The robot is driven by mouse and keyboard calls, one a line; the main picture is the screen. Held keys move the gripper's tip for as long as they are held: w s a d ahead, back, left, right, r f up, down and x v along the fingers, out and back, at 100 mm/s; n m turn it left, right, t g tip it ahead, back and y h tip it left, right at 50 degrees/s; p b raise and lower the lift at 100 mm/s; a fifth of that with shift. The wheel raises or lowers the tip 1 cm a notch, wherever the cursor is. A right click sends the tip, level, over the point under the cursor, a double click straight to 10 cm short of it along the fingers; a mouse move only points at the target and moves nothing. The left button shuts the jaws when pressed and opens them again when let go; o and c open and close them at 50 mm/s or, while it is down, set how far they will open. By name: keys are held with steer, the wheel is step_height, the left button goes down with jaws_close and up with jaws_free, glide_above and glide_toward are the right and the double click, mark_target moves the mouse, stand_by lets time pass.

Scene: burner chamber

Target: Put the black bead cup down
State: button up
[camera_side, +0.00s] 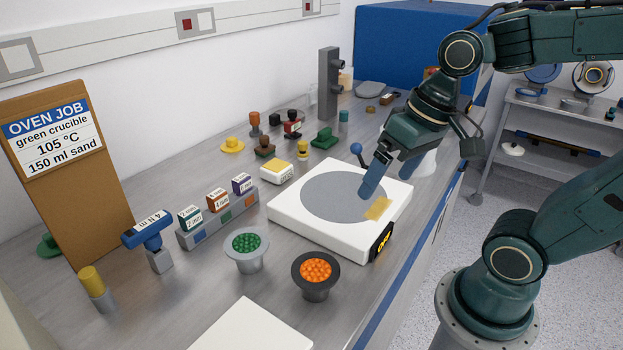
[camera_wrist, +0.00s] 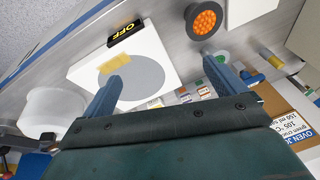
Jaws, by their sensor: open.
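The black bead cup (camera_side: 316,282), filled with orange beads, stands upright on the steel bench in front of the white hotplate (camera_side: 290,222). It also shows at the top of the wrist view (camera_wrist: 190,28), near the hotplate's corner. My gripper (camera_side: 368,188) is above the hotplate's right part, apart from the cup, with nothing between its blue fingers. In the wrist view my gripper (camera_wrist: 165,82) has its fingers spread wide. The hotplate's display (camera_side: 382,241) reads OFF, and a yellow patch (camera_side: 378,208) lies on its top.
A grey cup of green beads (camera_side: 246,262) stands left of the black cup. A row of small labelled boxes (camera_side: 217,217), a blue-handled tool (camera_side: 147,229) and the oven job board (camera_side: 68,175) are further left. A white slab (camera_side: 248,328) lies at the front.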

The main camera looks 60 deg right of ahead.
steer(key=s+r+n+t, duration=0.1)
steer(key=s+d+r+n+t+h, duration=0.1)
steer(key=shift+s+d+r, duration=0.15)
steer(key=shift+s+r, duration=0.25)
steer(key=shift+o, duration=0.4)
